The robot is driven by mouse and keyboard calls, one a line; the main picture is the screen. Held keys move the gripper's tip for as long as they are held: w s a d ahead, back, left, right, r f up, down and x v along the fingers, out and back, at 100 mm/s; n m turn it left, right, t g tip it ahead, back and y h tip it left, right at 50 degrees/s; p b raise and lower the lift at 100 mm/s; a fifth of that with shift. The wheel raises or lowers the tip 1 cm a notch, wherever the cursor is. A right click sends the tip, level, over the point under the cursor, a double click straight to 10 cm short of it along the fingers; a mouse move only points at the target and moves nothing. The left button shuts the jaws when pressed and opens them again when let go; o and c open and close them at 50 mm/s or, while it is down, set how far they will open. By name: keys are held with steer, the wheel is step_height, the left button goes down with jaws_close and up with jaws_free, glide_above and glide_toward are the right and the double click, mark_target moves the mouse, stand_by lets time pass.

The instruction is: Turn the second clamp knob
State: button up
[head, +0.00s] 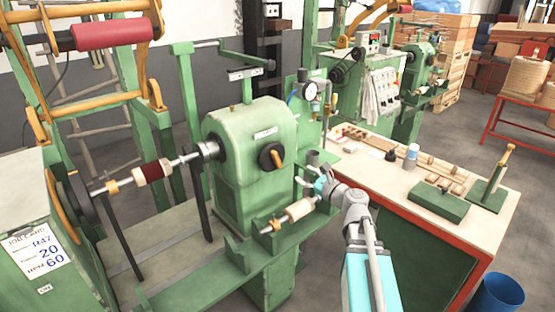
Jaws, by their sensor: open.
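The green winding machine (235,130) stands in the middle of the head view. A round black knob with an orange pointer (271,157) is on its front face. Below it, a pale spool on a rod (300,209) lies in a green cradle, with a small brass knob-like piece (275,226) at its left end. Another brass piece (112,187) sits on the upper shaft, left of a dark red coil (152,171). I cannot tell which piece is the second clamp knob. My gripper (303,182) is open, above the spool's right end and right of the black knob; its fingertips are small here.
A cream-topped bench (480,236) with wooden parts and a green stand (490,190) is on the right. A pressure gauge (310,91) stands behind my gripper. A blue bin (497,293) is at lower right. A job card (36,249) is at left.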

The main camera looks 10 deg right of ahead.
mark_target(278, 159)
steer(key=shift+w, duration=0.15)
steer(key=x, duration=1.3)
steer(key=shift+w+a, duration=0.25)
jaws_close()
